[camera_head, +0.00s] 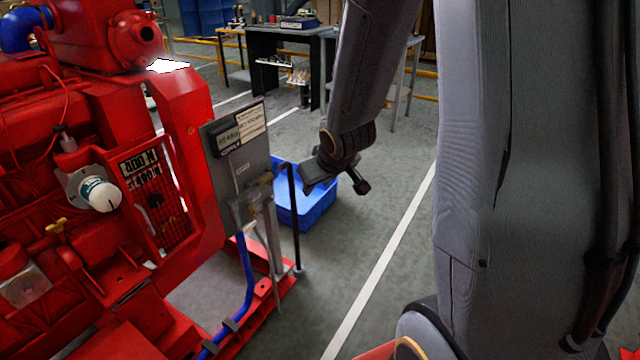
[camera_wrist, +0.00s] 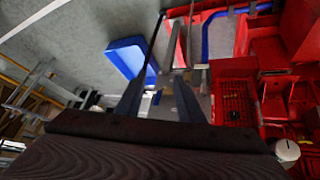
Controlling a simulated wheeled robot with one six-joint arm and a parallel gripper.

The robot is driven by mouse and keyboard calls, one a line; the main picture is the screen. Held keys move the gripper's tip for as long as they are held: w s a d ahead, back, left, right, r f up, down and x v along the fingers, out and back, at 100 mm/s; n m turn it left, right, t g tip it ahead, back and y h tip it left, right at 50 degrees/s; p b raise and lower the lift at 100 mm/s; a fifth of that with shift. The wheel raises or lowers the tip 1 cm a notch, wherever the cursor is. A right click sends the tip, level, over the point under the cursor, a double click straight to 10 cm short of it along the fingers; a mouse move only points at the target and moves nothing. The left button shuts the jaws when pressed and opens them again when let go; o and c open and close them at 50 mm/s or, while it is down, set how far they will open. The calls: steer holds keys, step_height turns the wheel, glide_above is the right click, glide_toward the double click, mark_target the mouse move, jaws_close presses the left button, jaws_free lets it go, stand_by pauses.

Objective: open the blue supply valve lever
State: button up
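A blue supply pipe (camera_head: 247,275) rises from the red skid to the lower edge of the grey panel (camera_head: 240,150); it also shows in the wrist view (camera_wrist: 205,42). Small fittings (camera_head: 262,190) sit at the panel's lower right edge, too small to make out. I cannot clearly pick out the valve lever there. A thin dark rod (camera_head: 295,225) stands upright just right of the panel. My gripper (camera_head: 312,182) is right of the panel, close to the rod's top. In the wrist view its two fingers (camera_wrist: 158,85) are apart, with no object clearly held.
The red diesel pumpset (camera_head: 90,200) fills the left, with a white round part (camera_head: 98,192) on its side. A blue crate (camera_head: 318,205) lies on the floor behind my gripper. Workbenches (camera_head: 290,50) stand at the back. The floor around the white line (camera_head: 385,255) is clear.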

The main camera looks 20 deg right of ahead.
mark_target(277, 174)
steer(key=shift+s+r, duration=0.1)
steer(key=shift+s, duration=0.2)
